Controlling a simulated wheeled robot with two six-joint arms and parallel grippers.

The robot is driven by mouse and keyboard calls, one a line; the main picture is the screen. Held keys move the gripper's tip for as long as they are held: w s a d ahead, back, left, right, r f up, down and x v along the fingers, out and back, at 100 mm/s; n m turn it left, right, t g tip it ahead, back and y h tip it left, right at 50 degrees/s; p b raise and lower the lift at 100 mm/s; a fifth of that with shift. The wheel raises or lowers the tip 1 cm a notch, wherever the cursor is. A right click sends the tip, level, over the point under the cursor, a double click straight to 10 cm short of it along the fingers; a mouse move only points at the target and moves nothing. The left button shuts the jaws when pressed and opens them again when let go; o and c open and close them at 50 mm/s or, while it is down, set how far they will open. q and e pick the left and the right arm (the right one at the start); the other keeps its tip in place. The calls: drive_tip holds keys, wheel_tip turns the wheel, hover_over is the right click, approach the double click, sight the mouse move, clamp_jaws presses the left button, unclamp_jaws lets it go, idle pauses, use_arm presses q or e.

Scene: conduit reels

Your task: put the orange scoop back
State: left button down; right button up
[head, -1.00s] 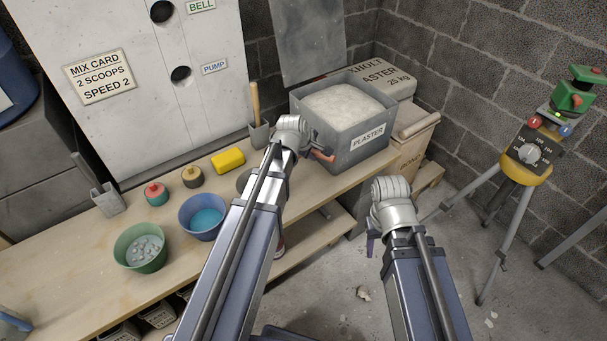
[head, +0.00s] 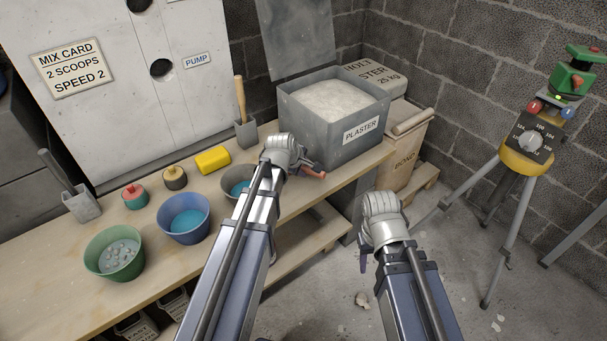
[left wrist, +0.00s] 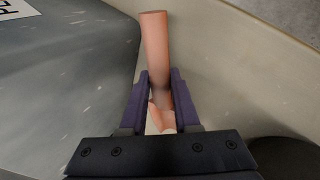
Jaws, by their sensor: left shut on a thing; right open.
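My left gripper (head: 300,163) is shut on the orange scoop (head: 314,173), just in front of the grey plaster bin (head: 360,152). In the left wrist view the fingers (left wrist: 160,100) close around the orange scoop (left wrist: 154,45), whose long rounded part points away from the gripper. A paler part of it shows between the fingers. The rest of the scoop is hidden by my gripper. Whether it touches the bench cannot be told. My right gripper (head: 365,262) is open and empty, low in front of the bench.
On the bench (head: 190,262) are a green bowl (head: 115,262), a blue bowl (head: 187,232), a yellow block (head: 212,160), and a grey holder (head: 246,134) with a wooden handle. Another grey holder (head: 82,205) stands at left. A yellow-topped tripod (head: 526,160) stands at right.

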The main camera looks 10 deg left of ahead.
use_arm(q)
drive_tip(key=shift+f, duration=0.15)
drive_tip(key=c, duration=0.6)
unclamp_jaws()
drive_tip(key=shift+c, duration=0.2)
drive_tip(key=shift+p+v, duration=0.75)
drive_tip(key=shift+v, duration=0.15)
drive_tip(key=p+v, duration=0.9)
drive_tip(key=v, duration=0.2)
drive_tip(key=s+d+f+m+g+y, duration=0.1)
drive_tip(key=s+d+f+m+g, duration=0.1)
drive_tip(key=s+d+m, duration=0.5)
drive_tip(key=s+d+f+m+g+y, duration=0.1)
drive_tip(key=s+d+m+g, duration=0.4)
drive_tip(key=s+m, duration=0.6)
drive_tip(key=shift+s+d+f+m+y, duration=0.4)
drive_tip(key=shift+d+m, duration=0.2)
drive_tip(key=shift+d, duration=0.4)
